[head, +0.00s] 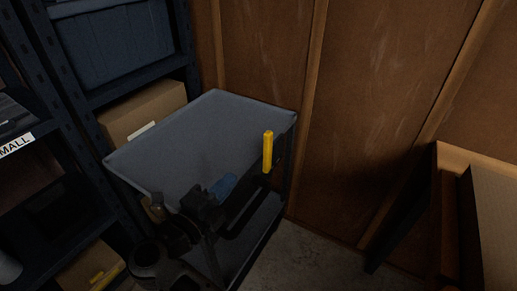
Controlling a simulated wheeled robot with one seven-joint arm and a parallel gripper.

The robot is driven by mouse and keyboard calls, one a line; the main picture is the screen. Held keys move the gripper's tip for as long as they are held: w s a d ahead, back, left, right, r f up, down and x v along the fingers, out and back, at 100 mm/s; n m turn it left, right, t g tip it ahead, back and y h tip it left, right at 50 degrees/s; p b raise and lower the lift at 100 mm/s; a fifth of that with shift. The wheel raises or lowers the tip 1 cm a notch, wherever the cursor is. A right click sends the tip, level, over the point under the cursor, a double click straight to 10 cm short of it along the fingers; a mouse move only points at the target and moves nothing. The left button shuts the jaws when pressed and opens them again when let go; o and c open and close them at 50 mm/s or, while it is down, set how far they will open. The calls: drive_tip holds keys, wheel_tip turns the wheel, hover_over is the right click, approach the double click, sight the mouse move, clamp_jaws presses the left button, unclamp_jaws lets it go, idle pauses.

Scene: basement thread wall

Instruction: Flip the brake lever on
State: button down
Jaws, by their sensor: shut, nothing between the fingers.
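The brake lever is a yellow upright handle (268,151) at the right front corner of a grey cart (200,135). It stands up, tilted slightly, and rises above the cart's top edge; its lower end runs into dark parts. My gripper (222,188) is at the cart's front edge, left of and lower than the yellow handle, with a visible gap between them. It looks shut and empty, though its fingers are dark and hard to make out. My arm hides part of the cart's front.
Dark shelving (75,100) with a blue bin (115,40) stands at the left, and a cardboard box (145,110) sits behind the cart. A brown panelled wall (370,80) is behind. Wooden furniture (490,225) stands at the right. Some bare floor (320,255) shows between it and the cart.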

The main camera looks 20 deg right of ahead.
sight(266, 135)
drive_tip(key=p+x, duration=0.1)
drive_tip(key=x, duration=1.3)
drive_tip(key=shift+d, duration=0.1)
drive_tip(key=w+d+r+y+p, duration=0.1)
drive_tip(key=p, duration=0.2)
drive_tip(key=shift+r+g+p, duration=0.1)
drive_tip(key=shift+g+p, duration=0.3)
drive_tip(key=w+d+y+p, duration=0.1)
drive_tip(key=p, duration=0.1)
drive_tip(key=w+d+g+y+p, duration=0.1)
drive_tip(key=d+p, duration=0.1)
drive_tip(key=p, duration=0.1)
drive_tip(key=shift+r+g, duration=0.15)
drive_tip(key=shift+g, duration=0.15)
drive_tip(key=shift+w+d+f+y+p, duration=0.15)
drive_tip(key=shift+w+d+f+p, duration=0.15)
drive_tip(key=shift+d, duration=0.2)
drive_tip(key=shift+w+d+f+y+p, duration=0.15)
drive_tip(key=shift+w+d+f, duration=0.15)
drive_tip(key=shift+w+d, duration=0.15)
drive_tip(key=shift+x, duration=1.2)
drive_tip(key=shift+s+d+r, duration=0.1)
drive_tip(key=shift+d, duration=0.1)
